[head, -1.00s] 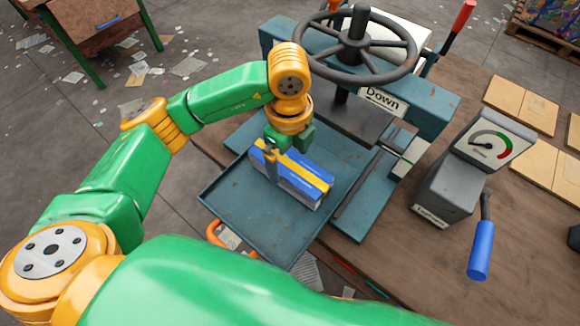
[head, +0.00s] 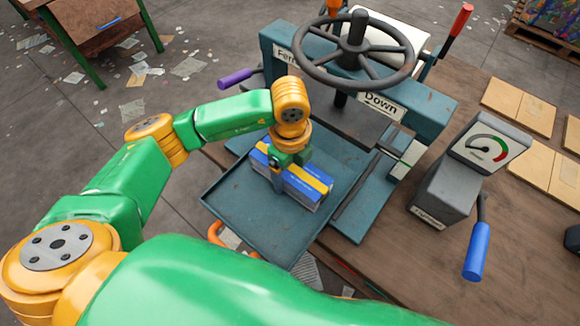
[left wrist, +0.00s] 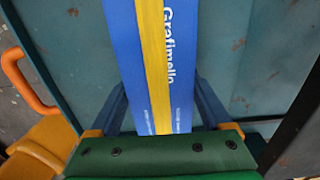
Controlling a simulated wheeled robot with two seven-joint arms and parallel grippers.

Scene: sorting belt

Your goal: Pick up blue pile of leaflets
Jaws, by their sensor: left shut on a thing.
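The blue pile of leaflets (head: 304,189) has a yellow band along its top and pale sides. It is in the blue-green tray (head: 252,222) of the press; I cannot tell whether it touches the tray floor. My left gripper (head: 279,172) comes down over it from above and is shut on it, with a finger on its near side. In the left wrist view the pile (left wrist: 186,60) shows the print "Grafimello" and lies between the two fingers. My right gripper is not in view.
The press with its black handwheel (head: 357,45) and "Down" label stands right behind the tray. A grey gauge box (head: 446,185) and a blue-handled lever (head: 478,250) stand to the right. Tan boards (head: 520,105) lie on the brown table. An orange handle (head: 218,232) is at the tray's front.

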